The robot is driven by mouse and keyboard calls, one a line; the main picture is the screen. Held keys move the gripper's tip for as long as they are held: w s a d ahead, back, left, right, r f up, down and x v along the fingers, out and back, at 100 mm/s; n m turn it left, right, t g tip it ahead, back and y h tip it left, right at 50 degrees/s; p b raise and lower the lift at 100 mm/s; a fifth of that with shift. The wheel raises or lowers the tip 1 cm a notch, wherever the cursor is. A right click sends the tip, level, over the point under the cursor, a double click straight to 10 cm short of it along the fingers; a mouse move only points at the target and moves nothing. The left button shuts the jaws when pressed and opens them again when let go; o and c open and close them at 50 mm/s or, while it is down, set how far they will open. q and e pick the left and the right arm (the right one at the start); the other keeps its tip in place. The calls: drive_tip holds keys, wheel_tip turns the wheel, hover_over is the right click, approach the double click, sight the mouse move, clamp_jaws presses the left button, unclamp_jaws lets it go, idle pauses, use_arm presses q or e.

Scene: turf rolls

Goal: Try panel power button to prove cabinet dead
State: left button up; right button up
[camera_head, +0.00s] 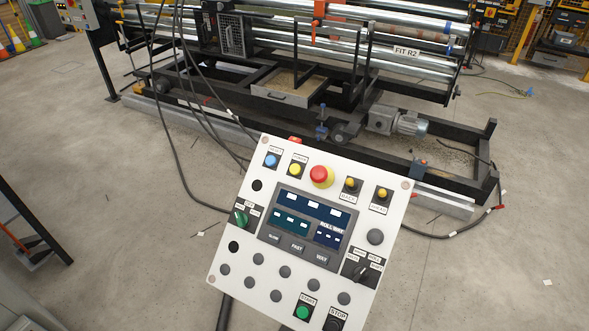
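A white control panel (225,262) stands tilted in the lower middle of the head view. It carries a red mushroom button on a yellow collar (320,176), a blue button (271,160) and several yellow buttons. A green button (303,312) labelled START and a black button (334,322) labelled STOP sit at its bottom edge. A green rotary switch (239,218) is at the left and a black selector (360,272) at the right. The screen (312,208) shows dark blue and teal fields. No button is labelled power legibly. Neither gripper is in view.
A black-framed roller machine (300,95) with a motor (397,121) stands behind the panel. Black cables (178,165) hang down and run over the concrete floor. Colored cones (15,40) stand at the far left. The floor on the right (500,265) is mostly clear.

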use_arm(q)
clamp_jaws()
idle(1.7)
